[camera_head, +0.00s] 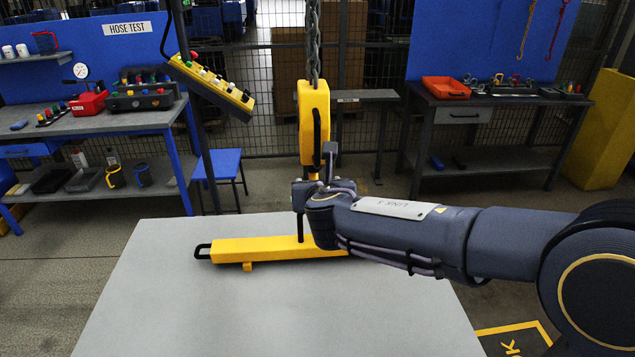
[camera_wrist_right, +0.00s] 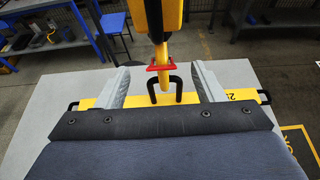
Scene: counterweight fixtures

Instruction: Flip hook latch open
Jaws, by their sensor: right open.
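A yellow hook block (camera_head: 313,110) hangs from a chain (camera_head: 313,40) above the table. In the right wrist view the yellow hook (camera_wrist_right: 162,52) hangs down, with a red latch (camera_wrist_right: 167,67) across it. A black loop (camera_wrist_right: 153,92) stands on the yellow beam (camera_head: 250,250) close to the hook; whether they are engaged is unclear. My right gripper (camera_wrist_right: 162,70) is open, its fingers on either side of the hook and latch, with visible gaps. In the head view my right wrist hides most of the hook and its latch. My left gripper is not in view.
The beam lies on a grey table (camera_head: 170,300) with a black end handle (camera_head: 202,251). A yellow button panel (camera_head: 211,86) stands on a post at back left. Workbenches stand behind at left and right. The table's front left is clear.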

